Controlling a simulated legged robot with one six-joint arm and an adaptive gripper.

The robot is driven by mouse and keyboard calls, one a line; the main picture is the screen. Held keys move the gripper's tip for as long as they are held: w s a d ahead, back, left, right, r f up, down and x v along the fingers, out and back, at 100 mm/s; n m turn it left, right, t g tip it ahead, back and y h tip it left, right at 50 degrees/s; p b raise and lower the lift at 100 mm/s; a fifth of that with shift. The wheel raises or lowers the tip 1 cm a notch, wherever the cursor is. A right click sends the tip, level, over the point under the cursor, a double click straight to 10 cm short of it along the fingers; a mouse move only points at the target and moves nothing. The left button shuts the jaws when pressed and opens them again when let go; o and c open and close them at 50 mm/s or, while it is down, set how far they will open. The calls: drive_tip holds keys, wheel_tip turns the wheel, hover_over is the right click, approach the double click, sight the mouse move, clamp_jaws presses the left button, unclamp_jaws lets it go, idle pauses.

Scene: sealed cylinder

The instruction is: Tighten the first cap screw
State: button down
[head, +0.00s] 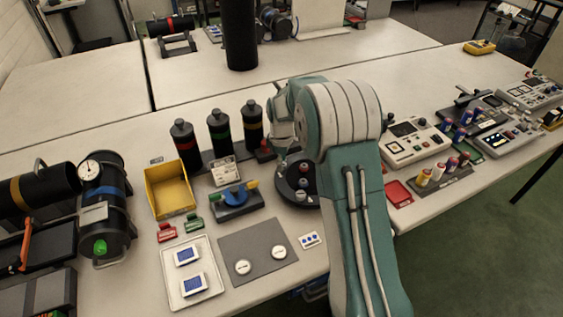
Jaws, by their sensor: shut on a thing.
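A dark round flange (287,192) lies on the table in the middle, left of my teal arm. Small knob-like pieces, seemingly cap screws, stand on it: a reddish one (304,168), a bluish one (303,182) and a pale one (300,195). The arm covers the flange's right side. My gripper (281,154) points down over the far left part of the flange. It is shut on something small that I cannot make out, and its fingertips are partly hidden.
A black cylinder with a gauge (104,212) lies at the left. A yellow bin (169,190), dark bottles (220,133), a blue-topped fixture (236,200), a white tray (191,272) and a grey mat (258,250) surround the flange. Consoles (411,143) stand right of the arm.

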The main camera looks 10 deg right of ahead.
drive_tip(key=m, duration=0.6)
drive_tip(key=shift+w, duration=0.1)
drive_tip(key=m, duration=0.6)
drive_tip(key=shift+r+m, duration=0.15)
drive_tip(key=shift+m, duration=0.25)
drive_tip(key=m, duration=0.6)
drive_tip(key=shift+w+r, duration=0.1)
drive_tip(key=m, duration=0.7)
drive_tip(key=shift+c, duration=1.9)
unclamp_jaws()
drive_tip(key=shift+a, duration=0.1)
